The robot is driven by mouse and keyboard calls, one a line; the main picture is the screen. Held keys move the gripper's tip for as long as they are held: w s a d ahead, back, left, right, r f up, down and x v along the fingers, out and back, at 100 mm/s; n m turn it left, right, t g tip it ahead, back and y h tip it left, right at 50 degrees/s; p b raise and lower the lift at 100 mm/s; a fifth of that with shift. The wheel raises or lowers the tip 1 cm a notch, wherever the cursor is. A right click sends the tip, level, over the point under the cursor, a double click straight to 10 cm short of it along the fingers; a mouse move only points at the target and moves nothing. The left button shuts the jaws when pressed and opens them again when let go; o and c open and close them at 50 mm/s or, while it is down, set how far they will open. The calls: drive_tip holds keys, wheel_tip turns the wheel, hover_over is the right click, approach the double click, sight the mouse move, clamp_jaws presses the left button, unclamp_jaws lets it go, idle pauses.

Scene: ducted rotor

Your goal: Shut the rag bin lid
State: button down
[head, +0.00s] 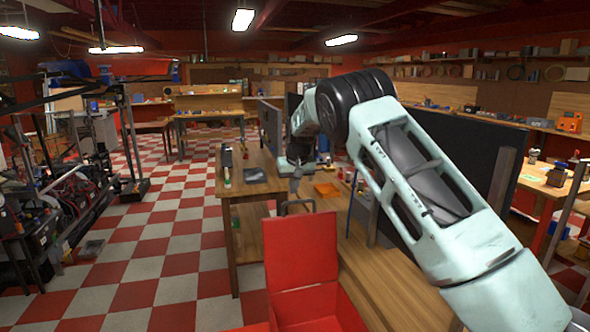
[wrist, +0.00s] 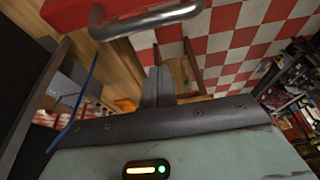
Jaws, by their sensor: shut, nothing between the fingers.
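The rag bin (head: 318,308) is red and stands low at the front centre of the head view. Its lid (head: 300,250) is open and stands up roughly vertical. A grey bar handle (head: 298,204) shows at the lid's top edge. In the wrist view a red part of the lid (wrist: 72,12) and the handle (wrist: 150,22) show at the top. My gripper (head: 294,187) is just beyond the lid's top edge, close to the handle. In the wrist view its fingers (wrist: 158,84) are together and empty, with the handle apart from them.
A wooden workbench (head: 246,188) with small items stands behind the bin. A wooden surface (head: 385,290) lies to the bin's right, under my arm. Dark machinery (head: 50,205) stands at the far left. The checkered floor (head: 150,250) left of the bin is clear.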

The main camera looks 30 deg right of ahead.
drive_tip(key=s, duration=0.1)
drive_tip(key=s+p, duration=0.1)
drive_tip(key=s+a, duration=0.1)
drive_tip(key=shift+s+f+p, duration=0.3)
drive_tip(key=shift+f, duration=0.05)
idle(0.3)
